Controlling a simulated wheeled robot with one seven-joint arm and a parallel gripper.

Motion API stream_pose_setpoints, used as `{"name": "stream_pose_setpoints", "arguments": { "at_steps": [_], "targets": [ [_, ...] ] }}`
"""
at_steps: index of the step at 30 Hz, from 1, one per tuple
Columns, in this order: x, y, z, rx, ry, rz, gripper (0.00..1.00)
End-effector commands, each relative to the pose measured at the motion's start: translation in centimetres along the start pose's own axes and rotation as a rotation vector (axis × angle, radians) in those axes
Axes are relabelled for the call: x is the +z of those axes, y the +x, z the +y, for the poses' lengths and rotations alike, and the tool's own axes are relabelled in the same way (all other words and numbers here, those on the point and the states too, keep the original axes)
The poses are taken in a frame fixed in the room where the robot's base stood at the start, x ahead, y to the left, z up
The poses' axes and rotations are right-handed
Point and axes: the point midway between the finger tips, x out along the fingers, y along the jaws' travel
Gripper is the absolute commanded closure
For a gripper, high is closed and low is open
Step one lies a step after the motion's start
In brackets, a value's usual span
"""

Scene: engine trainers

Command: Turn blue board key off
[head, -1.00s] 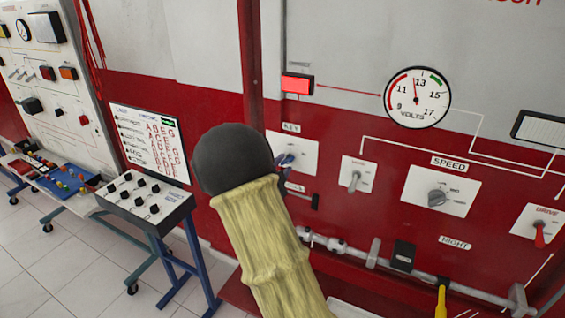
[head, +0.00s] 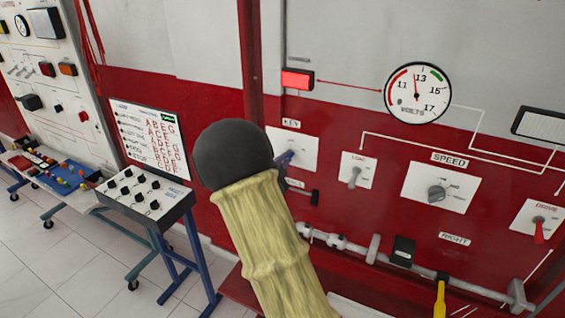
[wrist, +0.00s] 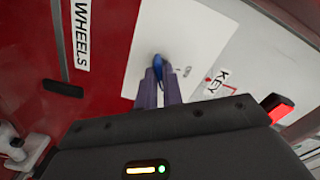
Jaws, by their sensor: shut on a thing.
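The blue key (wrist: 158,65) sits in a white switch plate labelled KEY, which also shows in the head view (head: 305,152). In the wrist view my gripper (wrist: 161,80) has its two purple fingers on either side of the key, shut on it. Only the key's end shows between the fingertips. In the head view the fingertips (head: 285,158) reach the plate's left part, and my arm hides much of the gripper. The key's exact turned angle is hard to tell. A red lamp (head: 297,79) above the plate is lit.
A LOAD toggle (head: 355,172), a SPEED knob (head: 437,193) and a red DRIVE switch (head: 539,232) lie to the right. A volts gauge (head: 418,93) is above. A pipe runs below. A small console (head: 146,197) stands at left.

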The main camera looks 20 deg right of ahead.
Motion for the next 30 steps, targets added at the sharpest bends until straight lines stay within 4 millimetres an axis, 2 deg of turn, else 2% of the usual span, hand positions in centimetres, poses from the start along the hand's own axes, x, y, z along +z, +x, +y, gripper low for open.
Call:
{"name": "stream_pose_setpoints", "arguments": {
  "at_steps": [11,30],
  "targets": [
    [0.03,-0.04,0.09,0.001,-0.240,-0.001,1.00],
    [-0.01,-0.06,-0.01,0.000,-0.822,-0.003,1.00]
  ]
}}
